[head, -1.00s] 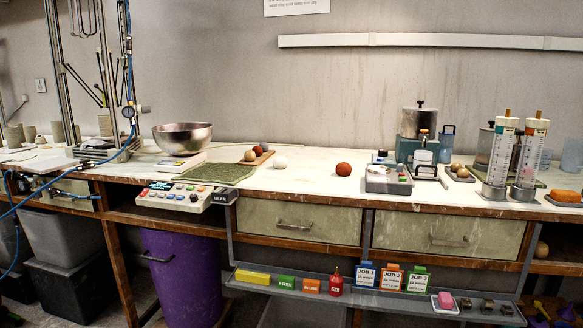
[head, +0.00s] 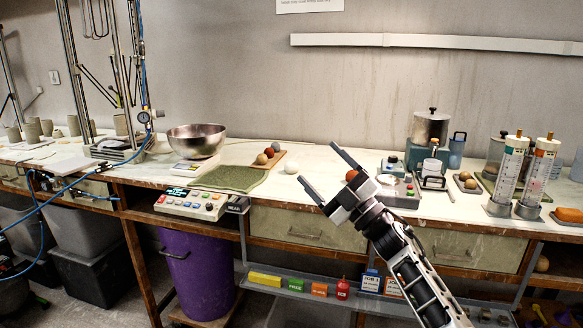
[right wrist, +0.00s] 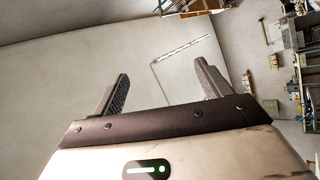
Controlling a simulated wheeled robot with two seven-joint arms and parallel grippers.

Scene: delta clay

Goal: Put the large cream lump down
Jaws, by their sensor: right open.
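A pale, cream-white round lump (head: 291,168) rests on the pale worktop (head: 330,180), just right of a small wooden board. My right gripper (head: 318,161) reaches up from the lower right in the head view. Its two fingers are spread wide, with the lump just left of them in the picture. The gripper looks nearer to the camera than the lump, and no contact shows. In the right wrist view the open fingers (right wrist: 160,88) have nothing between them, only wall behind. My left gripper is out of view.
A wooden board (head: 280,158) holds tan, grey and red-brown balls. A red-brown ball (head: 351,175) is partly hidden behind my right gripper.

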